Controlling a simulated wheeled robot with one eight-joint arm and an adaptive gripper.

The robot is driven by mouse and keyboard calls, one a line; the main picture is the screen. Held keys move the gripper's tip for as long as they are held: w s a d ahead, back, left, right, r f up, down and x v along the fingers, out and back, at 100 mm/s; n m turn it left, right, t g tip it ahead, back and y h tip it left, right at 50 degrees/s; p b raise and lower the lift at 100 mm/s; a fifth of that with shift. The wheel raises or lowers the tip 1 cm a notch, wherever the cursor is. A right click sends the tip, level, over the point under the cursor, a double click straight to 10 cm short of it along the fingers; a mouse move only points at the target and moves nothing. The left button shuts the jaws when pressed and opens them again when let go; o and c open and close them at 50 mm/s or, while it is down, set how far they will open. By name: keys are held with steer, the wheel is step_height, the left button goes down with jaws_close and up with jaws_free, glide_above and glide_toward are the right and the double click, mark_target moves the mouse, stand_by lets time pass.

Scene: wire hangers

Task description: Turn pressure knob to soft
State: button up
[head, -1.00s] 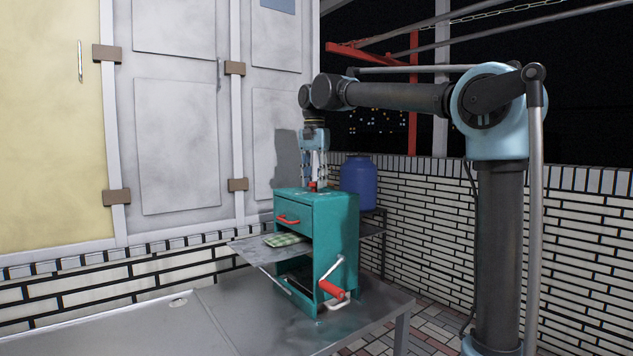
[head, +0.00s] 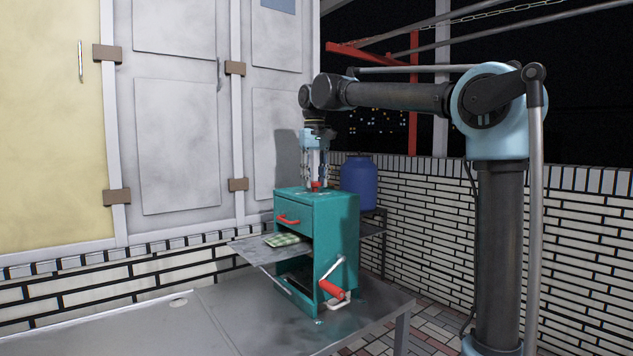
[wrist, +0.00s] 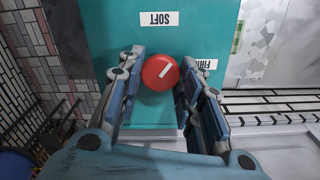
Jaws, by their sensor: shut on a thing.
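The teal machine (head: 338,225) stands on the metal table with a red round knob (wrist: 158,73) on its top. My gripper (head: 315,182) points straight down at this knob, which is small and partly hidden in the head view. In the wrist view my gripper's two fingers stand on either side of the knob and are shut on it. The knob's white mark slants to the upper right, between the two labels. The SOFT label (wrist: 159,19) is at the top of the wrist view, upside down. The FIRM label (wrist: 206,64) is at the right, partly covered by a finger.
A red drawer handle (head: 288,219) and a crank with a red grip (head: 332,289) stick out from the machine. A tray with a green checked cloth (head: 286,239) extends left. A blue barrel (head: 358,184) stands behind. The table's (head: 160,325) left part is clear.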

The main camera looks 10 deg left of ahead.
steer(key=n, duration=0.3)
steer(key=shift+n, duration=0.4)
steer(key=shift+d+n, duration=0.1)
steer(key=shift+n, duration=1.6)
steer(key=o, duration=1.1)
step_height(320, 180, up, 12)
steer(key=shift+w, duration=0.1)
